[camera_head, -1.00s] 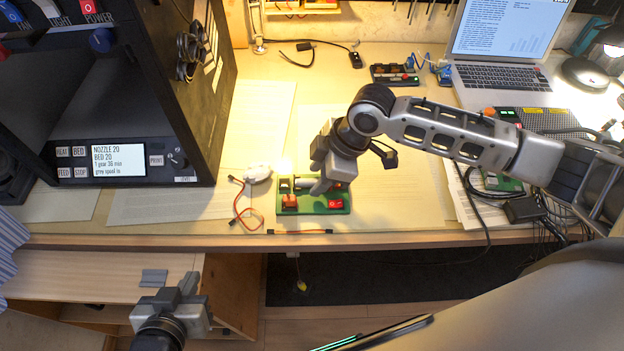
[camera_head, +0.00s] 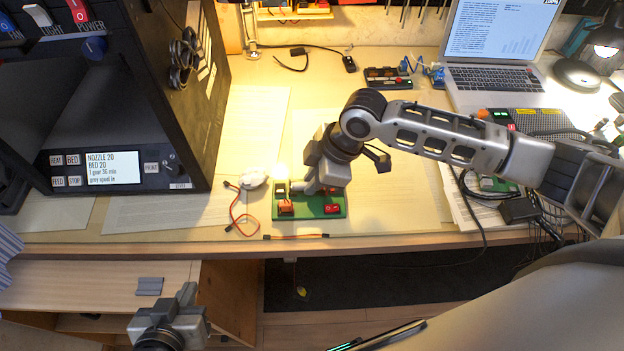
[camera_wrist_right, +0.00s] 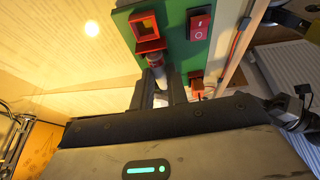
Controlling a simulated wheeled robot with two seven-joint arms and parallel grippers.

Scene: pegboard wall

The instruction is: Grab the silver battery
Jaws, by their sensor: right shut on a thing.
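A green board (camera_head: 309,211) with red parts lies near the table's front edge. In the right wrist view the green board (camera_wrist_right: 178,52) carries a red square holder and a red switch. My right gripper (camera_head: 312,190) points down over the board's back part. In the right wrist view my right gripper (camera_wrist_right: 160,88) is shut on a silver cylinder, the silver battery (camera_wrist_right: 156,66), whose end lies close to the red holder. Whether it is still seated there is hard to tell. My left gripper (camera_head: 188,306) is low at the left, over the floor area; its finger gap is unclear.
A black printer-like machine (camera_head: 120,100) stands at the left. A laptop (camera_head: 495,60) is at the back right. Papers lie flat on the table.

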